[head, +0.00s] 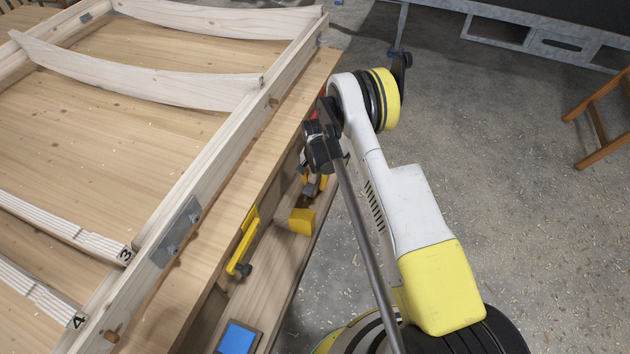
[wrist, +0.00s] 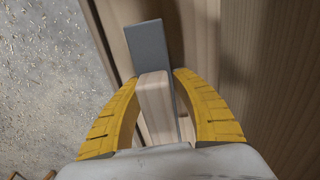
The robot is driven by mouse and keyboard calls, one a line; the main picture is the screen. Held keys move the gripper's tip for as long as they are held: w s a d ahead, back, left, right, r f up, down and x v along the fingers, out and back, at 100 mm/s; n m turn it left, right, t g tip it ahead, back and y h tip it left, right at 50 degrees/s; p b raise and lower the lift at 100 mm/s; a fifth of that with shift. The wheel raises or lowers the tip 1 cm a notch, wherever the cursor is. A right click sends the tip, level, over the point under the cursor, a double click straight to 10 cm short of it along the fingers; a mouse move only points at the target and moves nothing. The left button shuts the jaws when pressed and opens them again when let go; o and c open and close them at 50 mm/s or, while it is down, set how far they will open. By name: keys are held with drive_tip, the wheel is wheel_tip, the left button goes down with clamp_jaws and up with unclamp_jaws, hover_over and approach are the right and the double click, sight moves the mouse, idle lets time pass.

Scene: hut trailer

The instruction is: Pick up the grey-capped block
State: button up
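The grey-capped block is a pale wooden piece (wrist: 155,105) with a long flat grey part (wrist: 147,48) at its far end. It lies between the two yellow fingers of my gripper (wrist: 155,78) in the wrist view. The fingertips are very close to its two sides; I cannot tell whether they press on it. In the head view my gripper (head: 314,182) points down over the wooden shelf beside the table, with a bit of grey (head: 310,190) at its fingertips. The rest of the block is hidden there.
The big wooden table (head: 245,160) rises on the left. Open concrete floor (head: 490,190) lies on the right.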

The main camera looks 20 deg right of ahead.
clamp_jaws()
drive_tip(key=shift+r+p, duration=0.3)
drive_tip(key=shift+r, duration=0.15)
drive_tip(key=r, duration=0.1)
drive_tip(key=r+p, duration=0.2)
drive_tip(key=r, duration=0.1)
drive_tip(key=shift+s+d, duration=0.15)
drive_tip(key=shift+d, duration=0.1)
drive_tip(key=s+d+r+p, duration=0.4)
drive_tip(key=s+d+r, duration=0.2)
drive_tip(key=d, duration=0.3)
